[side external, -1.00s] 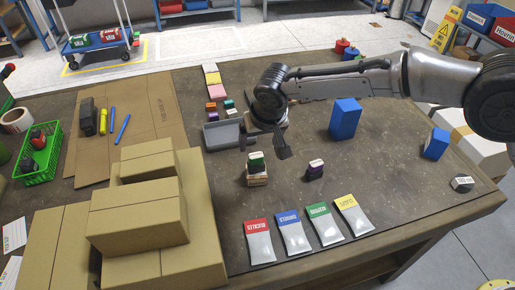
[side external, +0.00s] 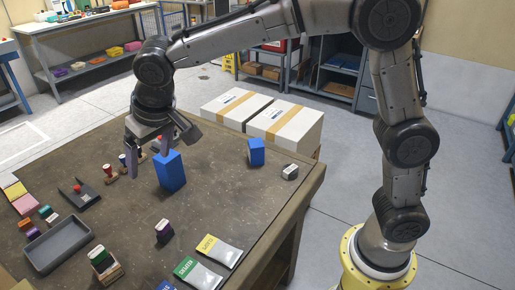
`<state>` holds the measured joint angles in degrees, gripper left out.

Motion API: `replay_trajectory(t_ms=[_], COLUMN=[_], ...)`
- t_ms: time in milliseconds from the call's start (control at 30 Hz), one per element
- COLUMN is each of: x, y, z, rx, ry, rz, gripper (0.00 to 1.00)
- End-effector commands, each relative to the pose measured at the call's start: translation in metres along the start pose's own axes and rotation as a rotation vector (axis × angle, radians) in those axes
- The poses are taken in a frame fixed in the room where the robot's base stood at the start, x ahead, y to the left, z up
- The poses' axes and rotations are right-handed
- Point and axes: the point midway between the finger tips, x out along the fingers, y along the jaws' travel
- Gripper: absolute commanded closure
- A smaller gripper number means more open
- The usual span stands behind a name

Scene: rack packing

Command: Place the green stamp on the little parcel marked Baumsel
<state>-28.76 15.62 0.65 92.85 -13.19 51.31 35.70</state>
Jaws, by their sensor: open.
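A small block with a green band and pale top (side external: 98,254) sits on a little stack of tan parcel-like blocks (side external: 109,273) at the lower left. It may be the green stamp. No marking reading Baumsel is legible. A smaller green block (side external: 45,211) lies among several coloured blocks at the left edge. My gripper (side external: 158,157) is open, fingers pointing down, with nothing seen between them. It is at the far side of the table by the tall blue box (side external: 171,173), well away from the green-banded block. Whether it touches the box is unclear.
A grey tray (side external: 88,236) lies left, beside a black holder (side external: 93,198) with a red item. Red-topped pieces (side external: 110,172) stand near my gripper. A purple block (side external: 163,232), a yellow packet (side external: 222,252) and a green packet (side external: 198,273) lie in front. The table's middle is mostly clear.

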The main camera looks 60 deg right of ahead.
Motion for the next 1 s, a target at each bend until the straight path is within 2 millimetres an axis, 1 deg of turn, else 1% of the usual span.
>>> replay_trajectory(t_ms=[33, 100, 167, 200, 267, 300, 367, 433, 500, 600, 700, 800, 900, 1000], x=[-0.020, -0.041, -0.058, -0.068, -0.081, -0.089, -0.098, -0.106, -0.111, -0.113, -0.111, -0.108, -0.107, -0.107], y=[0.027, 0.058, 0.083, 0.098, 0.119, 0.132, 0.150, 0.167, 0.180, 0.192, 0.199, 0.201, 0.202, 0.202], z=[0.009, 0.025, 0.042, 0.055, 0.076, 0.091, 0.116, 0.145, 0.174, 0.211, 0.238, 0.254, 0.261, 0.262], rx=[0.009, 0.011, 0.010, 0.011, 0.010, 0.010, 0.010, 0.008, 0.007, 0.002, -0.003, -0.007, -0.009, -0.010], ry=[0.008, 0.012, 0.018, 0.022, 0.028, 0.033, 0.042, 0.052, 0.063, 0.077, 0.088, 0.094, 0.096, 0.096], rz=[-0.001, -0.003, -0.004, -0.004, -0.005, -0.005, -0.004, -0.003, -0.001, 0.002, 0.005, 0.007, 0.008, 0.008], gripper=[0.14, 0.14, 0.14, 0.14, 0.14, 0.14, 0.14, 0.14, 0.14, 0.14, 0.14, 0.14, 0.14, 0.14])
